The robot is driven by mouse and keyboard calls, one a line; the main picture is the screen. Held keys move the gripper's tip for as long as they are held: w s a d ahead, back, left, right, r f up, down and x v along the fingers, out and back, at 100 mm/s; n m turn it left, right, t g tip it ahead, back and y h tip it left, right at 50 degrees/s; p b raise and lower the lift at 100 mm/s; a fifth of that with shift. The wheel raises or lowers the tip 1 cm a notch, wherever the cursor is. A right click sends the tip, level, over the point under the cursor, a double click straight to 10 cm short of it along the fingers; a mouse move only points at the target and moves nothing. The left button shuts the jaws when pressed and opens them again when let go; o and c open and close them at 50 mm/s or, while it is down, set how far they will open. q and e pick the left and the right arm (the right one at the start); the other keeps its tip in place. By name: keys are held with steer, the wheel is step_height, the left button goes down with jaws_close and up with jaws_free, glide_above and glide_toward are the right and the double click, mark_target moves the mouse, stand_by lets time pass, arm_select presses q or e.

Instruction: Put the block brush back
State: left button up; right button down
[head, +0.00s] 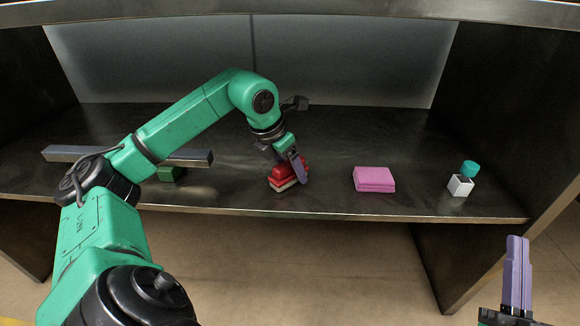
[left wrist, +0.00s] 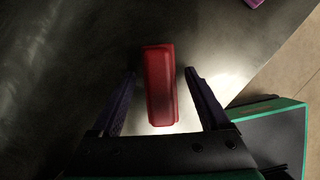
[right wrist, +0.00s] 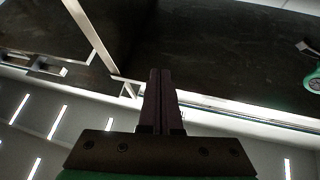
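The block brush (head: 286,177) has a red top and a pale underside and sits on the dark shelf near its front edge. In the left wrist view its red top (left wrist: 160,85) lies between the two fingers, with a gap on each side. My left gripper (head: 297,168) is open and reaches down around the brush; one purple finger hides part of it in the head view. My right gripper (head: 517,275) is off the shelf at the lower right. In the right wrist view its fingers (right wrist: 160,100) are together with nothing between them.
Farther right are a small white box (head: 460,186) and a teal cylinder-like piece (head: 469,168). A long grey bar (head: 190,156) and a green block (head: 170,174) are at left, partly behind my left arm. The shelf's back is clear.

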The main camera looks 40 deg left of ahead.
mark_target(288, 163)
arm_select(q)
steer(key=shift+r, duration=0.15)
arm_select(e)
steer(key=shift+w, duration=0.1)
arm_select(q)
steer(key=shift+p+v, duration=0.4)
steer(key=shift+v, duration=0.6)
steer(key=p+v, duration=0.1)
steer(key=v, duration=0.4)
steer(key=shift+s+r, duration=0.1)
steer(key=shift+r, duration=0.15)
arm_select(e)
steer(key=s+a+f+g, duration=0.1)
steer(key=f+g, duration=0.1)
steer(key=f, duration=0.6)
steer(key=s+f+m+g+h, duration=0.1)
steer(key=s+f+g, duration=0.1)
steer(key=f, duration=0.7)
steer(key=shift+a+g, duration=0.35)
steer(key=shift+g, duration=0.35)
steer(key=shift+r, duration=0.1)
